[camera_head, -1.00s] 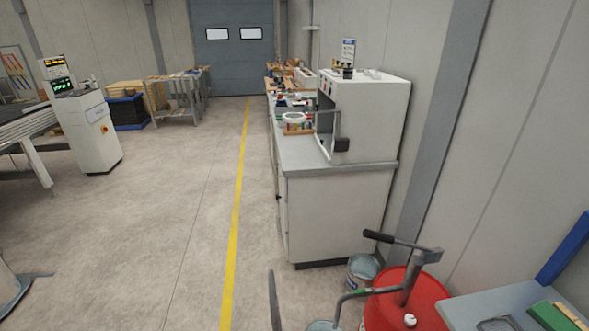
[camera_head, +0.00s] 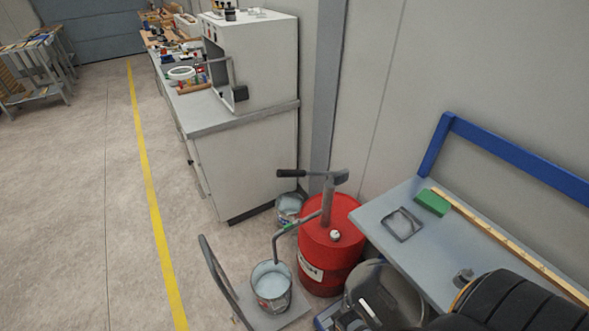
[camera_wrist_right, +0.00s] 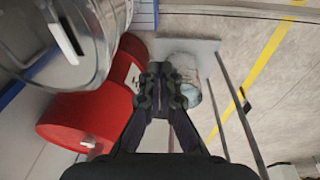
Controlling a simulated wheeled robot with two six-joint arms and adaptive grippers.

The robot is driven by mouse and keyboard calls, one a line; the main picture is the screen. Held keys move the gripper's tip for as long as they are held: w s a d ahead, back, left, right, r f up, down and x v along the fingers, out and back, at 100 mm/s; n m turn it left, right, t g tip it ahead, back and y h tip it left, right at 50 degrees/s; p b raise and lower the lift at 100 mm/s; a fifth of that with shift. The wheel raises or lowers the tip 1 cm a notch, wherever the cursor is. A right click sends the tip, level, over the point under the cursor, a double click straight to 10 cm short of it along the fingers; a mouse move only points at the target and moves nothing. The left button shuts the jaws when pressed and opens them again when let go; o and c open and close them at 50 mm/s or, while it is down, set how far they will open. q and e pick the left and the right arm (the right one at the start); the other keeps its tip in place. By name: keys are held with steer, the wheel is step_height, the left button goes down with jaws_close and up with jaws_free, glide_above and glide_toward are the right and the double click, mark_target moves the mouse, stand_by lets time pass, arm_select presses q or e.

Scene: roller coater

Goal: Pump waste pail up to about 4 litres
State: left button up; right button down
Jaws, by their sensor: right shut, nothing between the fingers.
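A metal pail (camera_head: 271,289) stands on a flat grey platform (camera_head: 296,309) with a tall handle, below the curved spout of a pump. The pail holds pale contents; its level cannot be read. The grey hand pump (camera_head: 328,204) rises from the top of a red drum (camera_head: 325,262), its black-gripped lever (camera_head: 291,173) pointing left. In the right wrist view my right gripper (camera_wrist_right: 163,88) is shut and empty, its fingers in front of the pail (camera_wrist_right: 190,68) and beside the red drum (camera_wrist_right: 90,118). My left gripper is not in view.
A second pail (camera_head: 289,209) stands behind the drum, by the white cabinet (camera_head: 245,170). A grey bin (camera_head: 397,284) stands right of the drum. A grey bench (camera_head: 385,232) with a green block (camera_head: 432,202) stands at the right.

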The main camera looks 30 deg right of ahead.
steer(key=w+a+r+t+p, duration=0.15)
steer(key=w+r, duration=0.35)
steer(key=r, duration=0.5)
steer(key=w+a+r+t+y, duration=0.15)
steer(key=w+r, duration=0.25)
steer(key=r, duration=0.6)
steer(key=w+a+r+t, duration=0.15)
steer(key=w+r, duration=0.35)
steer(key=r, duration=0.5)
steer(key=w+d+r+m+t+y, duration=0.2)
steer(key=w+r+t, duration=0.35)
steer(key=w, duration=0.55)
steer(key=w+d+r+m+t+h, duration=0.2)
steer(key=w+d+r+m+t, duration=0.1)
steer(key=d+r+t, duration=0.3)
steer(key=w+d+t, duration=0.1)
steer(key=d, duration=0.1)
steer(key=shift+w+d+r+m, duration=0.15)
steer(key=shift+w+d+m, duration=0.15)
steer(key=shift+w, duration=0.05)
steer(key=shift+w, duration=0.1)
